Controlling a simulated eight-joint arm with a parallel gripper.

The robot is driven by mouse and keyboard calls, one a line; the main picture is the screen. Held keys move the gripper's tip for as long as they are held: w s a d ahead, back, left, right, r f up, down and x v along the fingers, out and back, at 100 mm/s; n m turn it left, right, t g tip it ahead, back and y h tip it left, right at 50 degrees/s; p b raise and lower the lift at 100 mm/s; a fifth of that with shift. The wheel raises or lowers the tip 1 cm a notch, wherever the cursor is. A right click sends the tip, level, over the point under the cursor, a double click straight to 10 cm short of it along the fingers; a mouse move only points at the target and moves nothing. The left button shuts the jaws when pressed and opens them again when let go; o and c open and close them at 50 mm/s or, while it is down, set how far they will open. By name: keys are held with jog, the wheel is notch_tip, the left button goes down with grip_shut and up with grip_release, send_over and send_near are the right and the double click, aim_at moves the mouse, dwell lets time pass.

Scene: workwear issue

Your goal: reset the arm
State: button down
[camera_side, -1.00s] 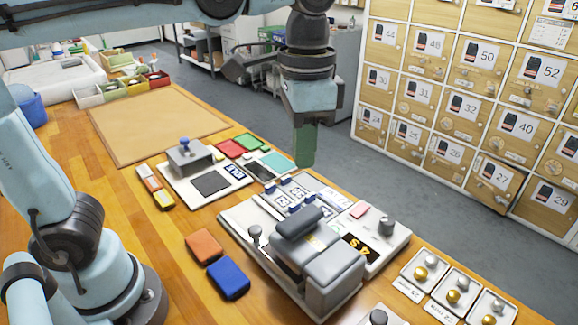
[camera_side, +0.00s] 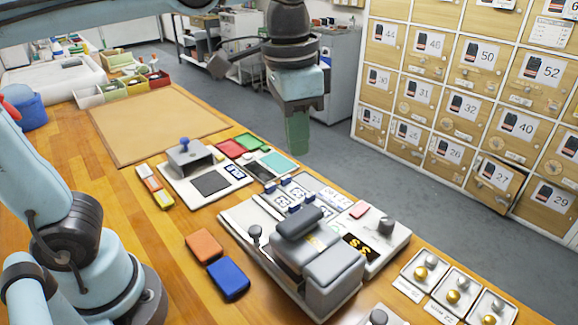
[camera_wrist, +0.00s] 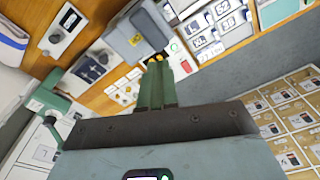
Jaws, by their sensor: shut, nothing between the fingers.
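My gripper (camera_side: 297,148) hangs in the side view above the far edge of the workbench, over the floor side, pointing down. Its green fingers are closed together with nothing between them. In the wrist view my gripper (camera_wrist: 158,64) also shows shut, its green fingers side by side. It is apart from every object on the bench.
A grey press-like machine (camera_side: 300,245) with a small display stands on the wooden bench (camera_side: 165,255). Orange (camera_side: 204,246) and blue (camera_side: 228,279) pads lie beside it. Numbered lockers (camera_side: 460,105) stand at right; locker 27's door (camera_side: 494,184) looks slightly ajar. The brown mat (camera_side: 150,125) is clear.

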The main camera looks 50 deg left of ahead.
jog(key=s+a+f+n+t, duration=0.1)
jog(key=a+f+n+t, duration=0.4)
jog(key=a+f, duration=0.5)
jog(key=shift+s+a+f+t, duration=0.15)
jog(key=shift+s+f+t, duration=0.15)
jog(key=shift+f+t, duration=0.3)
dwell(2.0)
